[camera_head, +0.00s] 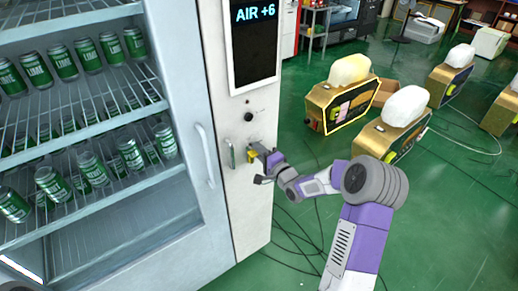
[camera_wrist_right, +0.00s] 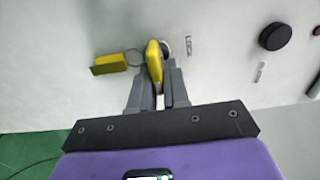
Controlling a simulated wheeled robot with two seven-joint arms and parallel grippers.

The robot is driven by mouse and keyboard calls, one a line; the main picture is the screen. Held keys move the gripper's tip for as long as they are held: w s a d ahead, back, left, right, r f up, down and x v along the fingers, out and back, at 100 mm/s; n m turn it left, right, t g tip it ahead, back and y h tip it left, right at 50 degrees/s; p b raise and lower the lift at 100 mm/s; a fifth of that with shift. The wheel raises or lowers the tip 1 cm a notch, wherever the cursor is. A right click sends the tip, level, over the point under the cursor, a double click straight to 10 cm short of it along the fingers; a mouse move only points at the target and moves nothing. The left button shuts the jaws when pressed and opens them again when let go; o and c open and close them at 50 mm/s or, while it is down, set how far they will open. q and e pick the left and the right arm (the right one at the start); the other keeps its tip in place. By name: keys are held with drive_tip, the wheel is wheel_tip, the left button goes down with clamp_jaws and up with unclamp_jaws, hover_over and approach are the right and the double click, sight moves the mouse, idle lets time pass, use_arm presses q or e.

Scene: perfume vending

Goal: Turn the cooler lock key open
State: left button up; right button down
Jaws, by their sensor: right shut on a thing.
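The cooler (camera_head: 225,200) fills the left of the head view, with a light grey front panel. The yellow key (camera_wrist_right: 154,62) sits at the lock beside the "LOCK" label (camera_wrist_right: 188,46) in the right wrist view. A ring joins it to a yellow tag (camera_wrist_right: 108,65) on its left. My right gripper (camera_wrist_right: 160,76) is shut on the key's head, one finger on each side. In the head view my right gripper (camera_head: 257,155) is at the panel, with a little yellow showing. The key's shaft is hidden. My left gripper is not in view.
The cooler's glass door has a long pale handle (camera_head: 204,155), with shelves of green cans (camera_head: 64,62) behind it. A black knob (camera_head: 248,117) is above the lock. Yellow machines (camera_head: 340,100) stand on the green floor at right. Cables (camera_head: 300,225) lie below my right arm.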

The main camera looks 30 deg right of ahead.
drive_tip(key=shift+m, duration=0.3)
drive_tip(key=c, duration=1.2)
unclamp_jaws()
drive_tip(key=s, duration=0.7)
drive_tip(key=shift+s+d+p, duration=0.25)
drive_tip(key=shift+s+p, duration=0.05)
drive_tip(key=shift+p, duration=0.15)
drive_tip(key=shift+f, duration=0.1)
